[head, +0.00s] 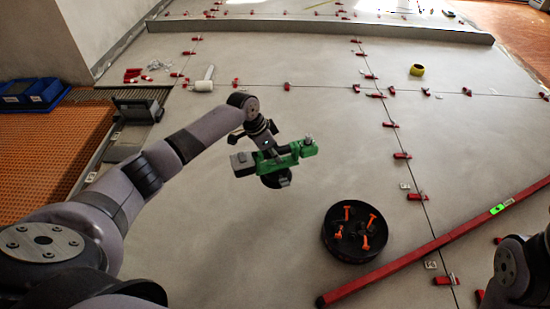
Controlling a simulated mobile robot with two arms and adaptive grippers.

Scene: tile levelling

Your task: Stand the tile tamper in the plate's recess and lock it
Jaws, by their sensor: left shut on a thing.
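The tile tamper (304,148) looks like a green-bodied tool with dark grey end parts and a dark round part below. My left gripper (268,148) is shut on its green body from above and holds it over the tiled floor, left of the plate. The gripper's fingertips are small and partly hidden against the tool. The plate (340,254) is a round black disc lying on the floor, with several orange levers standing up on it. The tamper is apart from the plate. The recess is hard to make out. Only part of my right arm shows at the bottom right; its gripper is out of view.
A long red level (430,245) lies diagonally right of the plate. Red levelling wedges (402,155) line the tile joints. A white-headed mallet (203,85), a yellow tape roll (417,70) and a blue box (32,92) are farther back. Bare tile lies between tamper and plate.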

